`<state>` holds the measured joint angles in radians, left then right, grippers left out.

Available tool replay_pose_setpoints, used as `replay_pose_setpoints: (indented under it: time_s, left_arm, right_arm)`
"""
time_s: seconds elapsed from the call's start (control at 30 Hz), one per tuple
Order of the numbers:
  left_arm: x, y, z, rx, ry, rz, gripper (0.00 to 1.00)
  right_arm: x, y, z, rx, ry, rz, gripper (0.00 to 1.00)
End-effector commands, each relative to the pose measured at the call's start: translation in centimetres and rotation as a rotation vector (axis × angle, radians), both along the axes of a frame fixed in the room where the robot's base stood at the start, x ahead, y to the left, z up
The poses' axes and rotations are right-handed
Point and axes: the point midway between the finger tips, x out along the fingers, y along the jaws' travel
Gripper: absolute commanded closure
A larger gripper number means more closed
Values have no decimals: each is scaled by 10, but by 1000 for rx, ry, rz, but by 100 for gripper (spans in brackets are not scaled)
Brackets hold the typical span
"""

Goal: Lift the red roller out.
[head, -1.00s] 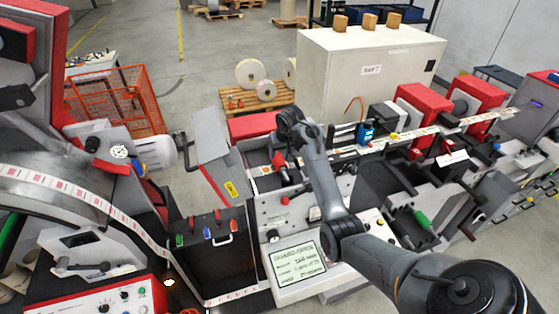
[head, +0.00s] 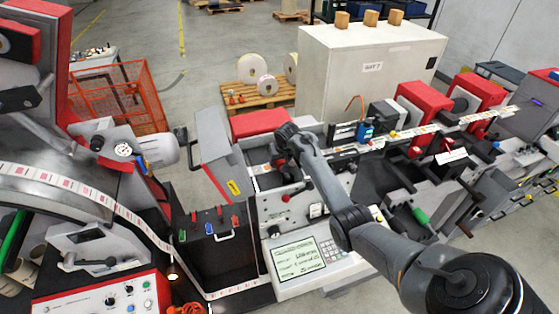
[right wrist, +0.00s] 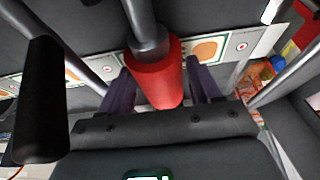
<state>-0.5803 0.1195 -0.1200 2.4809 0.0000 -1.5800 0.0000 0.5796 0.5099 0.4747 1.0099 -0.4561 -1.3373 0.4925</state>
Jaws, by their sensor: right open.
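The red roller (right wrist: 157,72) shows in the middle of the right wrist view, joined to a dark grey shaft (right wrist: 148,32). My right gripper (right wrist: 160,90) is open, with one dark purple finger on each side of the roller. I cannot tell whether either finger touches it. In the head view my right wrist (head: 287,138) is over the label machine, behind the screen panel (head: 300,257). It hides the fingertips and the roller there. My left gripper is not in view.
A black cylinder (right wrist: 40,100) stands left of the gripper in the right wrist view. A printed label web (right wrist: 208,48) runs behind the roller. In the head view a white cabinet (head: 365,95) stands behind the machine, with red units (head: 425,103) to the right.

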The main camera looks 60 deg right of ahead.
Motion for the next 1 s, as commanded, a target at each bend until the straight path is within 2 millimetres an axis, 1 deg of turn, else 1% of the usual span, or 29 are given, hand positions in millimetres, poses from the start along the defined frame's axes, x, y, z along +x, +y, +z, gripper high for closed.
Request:
replay_pose_setpoints:
  time_s: [0.07,0.1,0.37,0.4,0.47,0.77,0.87,1.0]
  left_arm:
    - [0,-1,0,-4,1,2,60]
    - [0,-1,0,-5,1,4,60]
    - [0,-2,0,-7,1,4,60]
    - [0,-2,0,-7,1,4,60]
    - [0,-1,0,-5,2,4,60]
    - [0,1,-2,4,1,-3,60]
    - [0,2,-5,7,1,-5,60]
    - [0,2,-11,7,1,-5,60]
  right_arm:
    - [0,0,0,-1,-1,0,37]
    - [0,0,0,-1,-1,0,38]
    - [0,0,1,0,0,0,78]
    - [0,0,1,0,0,0,84]
    - [0,0,1,0,0,0,93]
    - [1,0,5,-2,-4,0,93]
    - [2,0,13,-2,-6,0,93]
    - [2,0,34,-2,-8,-1,93]
